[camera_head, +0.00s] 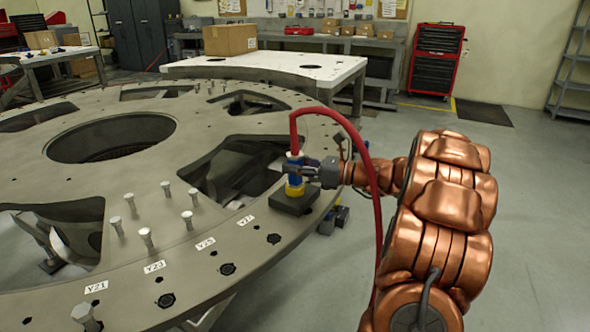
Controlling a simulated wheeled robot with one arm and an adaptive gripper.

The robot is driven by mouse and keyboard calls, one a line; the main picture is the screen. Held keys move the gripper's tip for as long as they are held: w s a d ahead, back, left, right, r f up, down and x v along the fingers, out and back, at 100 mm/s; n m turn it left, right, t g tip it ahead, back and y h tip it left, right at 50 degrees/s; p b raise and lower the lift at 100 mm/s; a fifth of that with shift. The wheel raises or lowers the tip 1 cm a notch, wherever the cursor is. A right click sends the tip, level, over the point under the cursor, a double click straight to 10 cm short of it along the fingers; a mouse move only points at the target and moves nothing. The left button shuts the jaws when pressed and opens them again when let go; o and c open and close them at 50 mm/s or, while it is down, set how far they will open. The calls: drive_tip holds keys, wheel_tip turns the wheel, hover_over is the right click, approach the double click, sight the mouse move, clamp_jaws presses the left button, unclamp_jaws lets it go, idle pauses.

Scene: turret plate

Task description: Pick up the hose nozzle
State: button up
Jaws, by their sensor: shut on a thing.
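The hose nozzle (295,180) is blue with a yellow lower end, and a red hose (341,120) runs from its top. It stands upright at a dark square block (292,200) on the right rim of the grey turret plate (225,240). I cannot tell whether its yellow end touches the block or hangs just above it. My gripper (296,168) reaches in from the right and is shut on the blue body of the nozzle. The fingers hide part of the blue body.
Several bolts (187,220) stand up from the plate left of the block. The plate has large cut-out openings (240,165). A cardboard box (230,40) sits on a white table (320,68) behind. A red and black tool chest (436,60) stands at the back right. The right floor is clear.

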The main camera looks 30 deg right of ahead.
clamp_jaws()
drive_tip(key=shift+r, duration=0.15)
